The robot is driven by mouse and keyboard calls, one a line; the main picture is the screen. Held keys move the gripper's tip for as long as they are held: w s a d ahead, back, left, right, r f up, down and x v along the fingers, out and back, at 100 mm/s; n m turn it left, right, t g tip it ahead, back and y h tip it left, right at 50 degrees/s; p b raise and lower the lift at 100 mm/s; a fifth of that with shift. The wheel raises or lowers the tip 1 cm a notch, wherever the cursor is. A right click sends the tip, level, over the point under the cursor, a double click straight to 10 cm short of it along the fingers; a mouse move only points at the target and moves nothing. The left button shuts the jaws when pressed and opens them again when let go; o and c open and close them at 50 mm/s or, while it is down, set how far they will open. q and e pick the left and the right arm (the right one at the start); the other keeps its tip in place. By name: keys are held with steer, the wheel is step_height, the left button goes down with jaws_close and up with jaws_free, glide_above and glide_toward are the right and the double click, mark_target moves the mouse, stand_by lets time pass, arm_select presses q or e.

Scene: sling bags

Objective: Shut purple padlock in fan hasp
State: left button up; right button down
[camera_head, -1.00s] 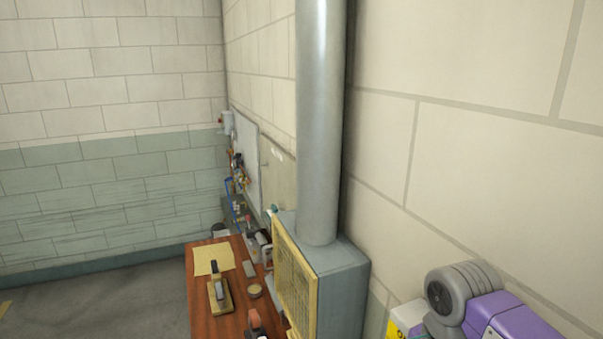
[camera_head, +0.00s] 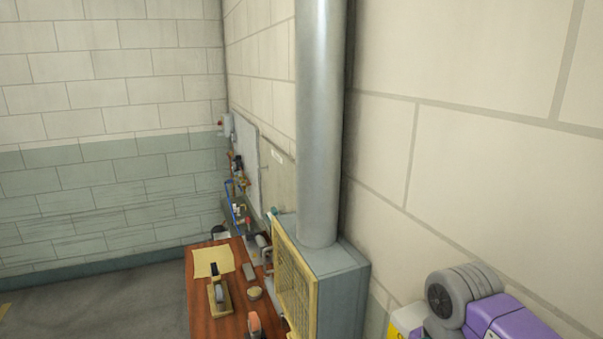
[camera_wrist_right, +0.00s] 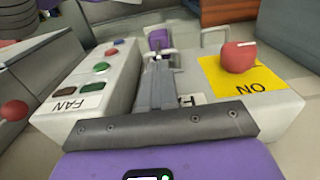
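A small purple padlock (camera_wrist_right: 158,39) shows at the far end of my right gripper's fingers in the right wrist view. My right gripper (camera_wrist_right: 163,58) has its grey fingers close together, with their tips at the padlock, and they appear shut on it. The fan hasp and the padlock's shackle are too small or hidden to make out. A grey box with a FAN label (camera_wrist_right: 78,104) lies left of the fingers. In the head view only my purple right arm shows, at the lower right. My left gripper is in neither current view.
A yellow plate (camera_wrist_right: 240,85) with a red knob (camera_wrist_right: 238,57) is right of the fingers. A red knob (camera_wrist_right: 14,110) sits at the far left. In the head view, a wooden table (camera_head: 203,318) holds several small items beside a caged grey unit (camera_head: 341,290) with a tall pipe (camera_head: 320,120).

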steer(key=shift+f, duration=0.2)
stand_by(0.5)
steer(key=shift+f+b, duration=1)
steer(key=shift+f, duration=0.15)
step_height(320, 180, up, 5)
steer(key=p, duration=0.5)
steer(key=shift+r, duration=1.05)
